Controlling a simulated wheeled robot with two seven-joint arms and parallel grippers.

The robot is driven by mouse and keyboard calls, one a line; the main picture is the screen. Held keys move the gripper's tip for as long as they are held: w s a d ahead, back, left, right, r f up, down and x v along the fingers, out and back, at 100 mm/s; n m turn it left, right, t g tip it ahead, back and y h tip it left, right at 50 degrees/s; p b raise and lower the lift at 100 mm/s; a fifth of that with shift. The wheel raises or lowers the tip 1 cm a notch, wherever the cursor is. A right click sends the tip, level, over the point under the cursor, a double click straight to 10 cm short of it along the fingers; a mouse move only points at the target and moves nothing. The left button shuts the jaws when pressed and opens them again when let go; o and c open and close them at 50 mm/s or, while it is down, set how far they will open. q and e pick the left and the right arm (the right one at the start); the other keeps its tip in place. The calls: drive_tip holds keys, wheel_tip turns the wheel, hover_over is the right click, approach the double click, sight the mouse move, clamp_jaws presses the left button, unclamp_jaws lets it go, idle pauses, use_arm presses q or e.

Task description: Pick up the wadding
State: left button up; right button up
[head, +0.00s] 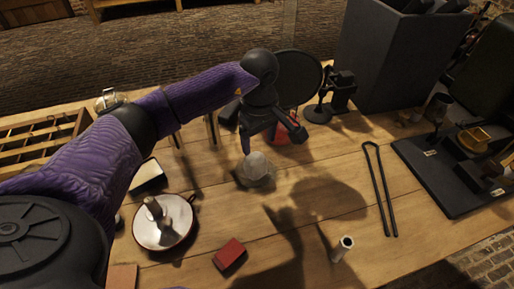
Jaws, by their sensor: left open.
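A pale grey rounded lump, which looks like the wadding (257,168), sits on the wooden table near the middle of the head view. My left gripper (271,142) is above it, pointing down, with its jaws apart and nothing seen between them. One fingertip appears just above the lump's upper edge; whether it touches cannot be told. The other fingertip is to the right, in front of a red thing. My right gripper is not in view.
A white dish (180,235) with a candle-like stub stands left. A red block (229,254) and a small pale tube (342,249) are in front. Black tongs (388,205) lie right, beside a dark board (440,190). A wooden rack (40,140) is far left.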

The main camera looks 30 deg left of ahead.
sight(259, 161)
use_arm(q)
drive_tip(key=f+b, duration=0.1)
drive_tip(key=f, duration=0.2)
drive_tip(key=f+b, duration=0.1)
drive_tip(key=f, duration=0.2)
drive_tip(key=f+b, duration=0.1)
drive_tip(key=f, duration=0.2)
drive_tip(key=shift+s+d+f, duration=0.15)
drive_tip(key=shift+s+d, duration=0.1)
drive_tip(key=shift+s, duration=0.1)
drive_tip(key=shift+c, duration=1.2)
drive_tip(key=c, duration=0.4)
drive_tip(key=shift+c, duration=1.2)
drive_tip(key=shift+r, duration=0.2)
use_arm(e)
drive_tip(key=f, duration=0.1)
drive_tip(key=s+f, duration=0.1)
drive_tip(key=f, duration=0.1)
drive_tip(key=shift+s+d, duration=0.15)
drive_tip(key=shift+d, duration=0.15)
